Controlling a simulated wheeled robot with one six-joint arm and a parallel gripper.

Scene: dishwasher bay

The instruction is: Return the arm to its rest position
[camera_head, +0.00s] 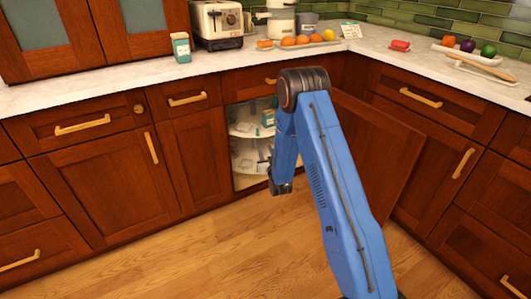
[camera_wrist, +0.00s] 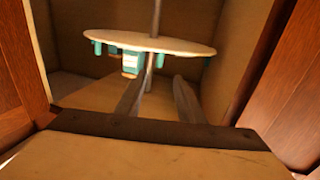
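My blue arm (camera_head: 335,190) rises from the bottom and bends down at its dark elbow in front of an open corner cabinet. In the head view my gripper is mostly hidden behind the arm. In the wrist view my gripper (camera_wrist: 160,86) shows two dark fingers spread apart with nothing between them. They point into the cabinet, towards a round shelf (camera_wrist: 185,46) on a metal post. Whether they touch anything is unclear.
The open cabinet door (camera_head: 375,150) stands right of the arm. Round shelves (camera_head: 250,168) inside hold small items, including a teal and white carton (camera_wrist: 131,64). The counter (camera_head: 100,88) carries a toaster (camera_head: 216,25) and fruit. The wooden floor (camera_head: 200,262) is clear.

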